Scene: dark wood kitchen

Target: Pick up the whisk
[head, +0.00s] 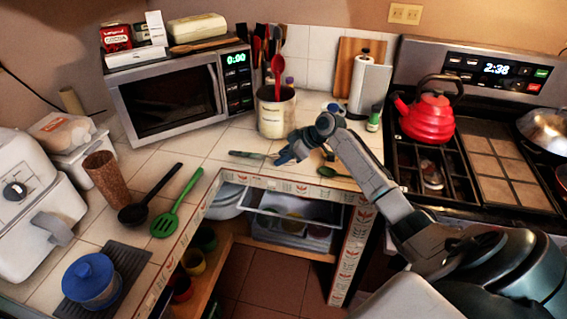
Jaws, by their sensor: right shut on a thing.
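My right gripper (287,155) reaches in from the right, low over the tiled counter beyond the inner corner. It is shut on a slim utensil, the whisk (250,155), whose thin grey-green length points left from the jaws. The whisk lies at or just above the counter; I cannot tell which. Its far end is hidden by the gripper and too small to make out. My left gripper is not in view.
A utensil crock (275,112) stands just behind the gripper. A dark green spoon (333,173) lies near the counter edge. A microwave (180,95) stands back left, a red kettle (428,115) on the stove at right. An open drawer (295,208) sits below the counter.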

